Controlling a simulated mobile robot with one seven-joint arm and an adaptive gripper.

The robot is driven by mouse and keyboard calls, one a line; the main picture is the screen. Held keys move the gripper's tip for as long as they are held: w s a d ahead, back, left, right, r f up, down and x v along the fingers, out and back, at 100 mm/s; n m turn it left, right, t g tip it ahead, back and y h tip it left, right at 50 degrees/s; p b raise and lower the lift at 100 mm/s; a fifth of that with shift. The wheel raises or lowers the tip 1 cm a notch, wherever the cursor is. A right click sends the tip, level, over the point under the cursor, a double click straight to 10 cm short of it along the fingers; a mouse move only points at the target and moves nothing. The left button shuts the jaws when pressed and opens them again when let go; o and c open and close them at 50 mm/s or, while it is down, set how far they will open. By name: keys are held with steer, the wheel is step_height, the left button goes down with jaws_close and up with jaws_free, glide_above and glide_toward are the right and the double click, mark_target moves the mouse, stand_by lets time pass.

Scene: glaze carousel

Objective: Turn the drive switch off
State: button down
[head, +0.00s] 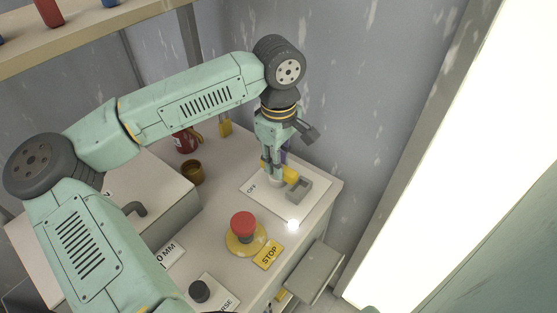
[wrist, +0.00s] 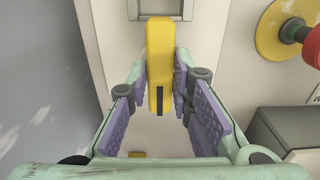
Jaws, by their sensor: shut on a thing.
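The drive switch has a yellow lever (head: 291,175) on a pale plate (head: 316,198) at the right end of the counter. The plate carries an OFF label (head: 251,188) at its left and a grey bracket (head: 299,190) beside the lever. My gripper (head: 277,177) points down over the plate and is shut on the lever. In the wrist view the yellow lever (wrist: 159,60) runs between the purple-padded fingers of my gripper (wrist: 160,85), its upper end by the grey bracket. The fingers hide part of the lever in the head view.
A red stop button (head: 243,222) on a yellow base stands in front of the plate, with a STOP sign (head: 268,255) beside it. A black knob (head: 200,291) is nearer. A brown cup (head: 192,172) and a yellow padlock (head: 225,128) are behind. The wall is close behind my gripper.

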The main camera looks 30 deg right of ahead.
steer(key=shift+f+b, duration=0.1)
steer(key=shift+b, duration=0.3)
steer(key=n+b, duration=0.2)
steer(key=b, duration=0.1)
steer(key=shift+f+n, duration=0.15)
steer(key=shift+n, duration=0.25)
steer(key=n+b, duration=0.7)
steer(key=n, duration=0.3)
steer(key=n+b, duration=0.2)
steer(key=n, duration=0.3)
steer(key=shift+r, duration=0.2)
steer(key=c, duration=1.4)
jaws_free()
steer(key=shift+c, duration=0.2)
